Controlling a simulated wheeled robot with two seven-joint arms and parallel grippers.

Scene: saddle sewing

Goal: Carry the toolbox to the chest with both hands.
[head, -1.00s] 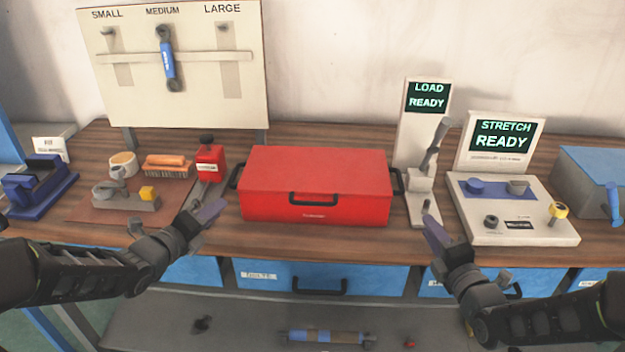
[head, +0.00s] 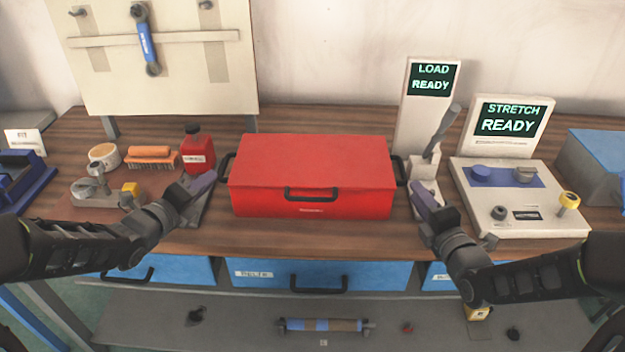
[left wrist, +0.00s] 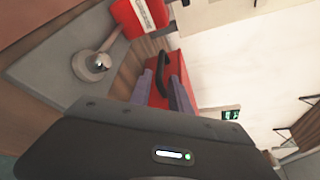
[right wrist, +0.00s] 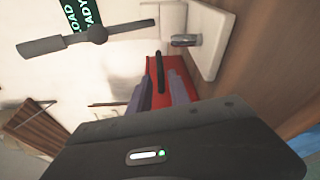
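The red toolbox (head: 312,165) sits closed on the wooden bench, with a black front handle and a black handle on each end. My left gripper (head: 202,186) is open just left of the toolbox; in the left wrist view the left end handle (left wrist: 163,75) appears between its fingers (left wrist: 163,95), apparently ahead of them. My right gripper (head: 421,198) is open just right of the toolbox; in the right wrist view the right end handle (right wrist: 159,72) appears between its fingers (right wrist: 160,92). I see no grip on either handle. I cannot identify a chest in view.
A red can (head: 198,153), a brush (head: 152,160) and a leather mat with tools stand left of the toolbox. The load stand (head: 425,105) and stretch panel (head: 520,200) stand close on the right. Blue drawers (head: 320,273) and a grey lower shelf lie beneath the bench.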

